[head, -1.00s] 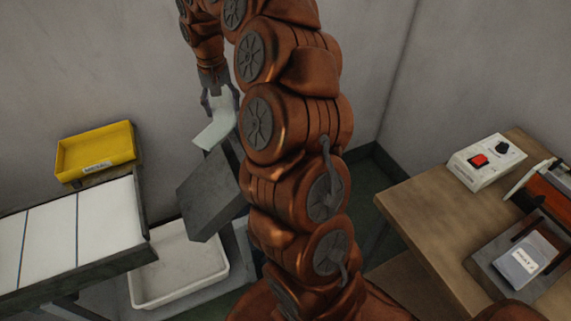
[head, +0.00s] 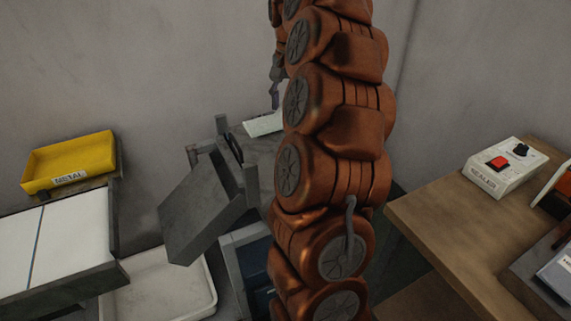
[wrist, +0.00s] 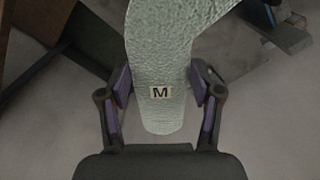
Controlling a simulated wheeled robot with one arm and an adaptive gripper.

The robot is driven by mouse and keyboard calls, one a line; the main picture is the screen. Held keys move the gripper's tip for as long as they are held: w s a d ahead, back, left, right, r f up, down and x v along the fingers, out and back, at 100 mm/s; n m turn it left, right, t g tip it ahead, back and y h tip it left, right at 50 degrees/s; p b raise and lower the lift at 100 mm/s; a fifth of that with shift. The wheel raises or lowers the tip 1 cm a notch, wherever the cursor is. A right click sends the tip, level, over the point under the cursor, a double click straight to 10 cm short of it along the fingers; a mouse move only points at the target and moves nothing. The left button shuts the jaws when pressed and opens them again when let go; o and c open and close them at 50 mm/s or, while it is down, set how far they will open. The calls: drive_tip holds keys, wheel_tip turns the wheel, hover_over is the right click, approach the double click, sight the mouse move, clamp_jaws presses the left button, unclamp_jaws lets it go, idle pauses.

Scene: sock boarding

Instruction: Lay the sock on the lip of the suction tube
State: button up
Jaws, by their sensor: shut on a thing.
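A pale green-white sock (wrist: 162,60) with an "M" label hangs between the two fingers of my gripper (wrist: 160,88) in the wrist view. The gripper is shut on it near the labelled end. The sock runs up out of the top of that view. In the head view a pale part of the sock (head: 263,125) shows to the left of my arm, and the gripper (head: 277,92) is mostly hidden behind the arm. I cannot make out the suction tube or its lip in either view.
A grey angled plate (head: 200,212) on a machine stands left of my arm. A white tray (head: 165,290) lies below it. A yellow METAL bin (head: 70,160) and white-topped conveyor (head: 75,240) are at the left. A wooden table (head: 450,220) with a sealer box (head: 505,167) is at the right.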

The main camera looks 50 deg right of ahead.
wheel_tip(320, 180, down, 17)
drive_tip(key=shift+f+p, duration=0.1)
drive_tip(key=shift+p, duration=0.25)
idle(0.4)
drive_tip(key=shift+f, duration=0.15)
drive_tip(key=o, duration=1)
wheel_tip(320, 180, up, 12)
drive_tip(key=shift+r+b, duration=0.15)
drive_tip(key=shift+b, duration=0.15)
idle(0.8)
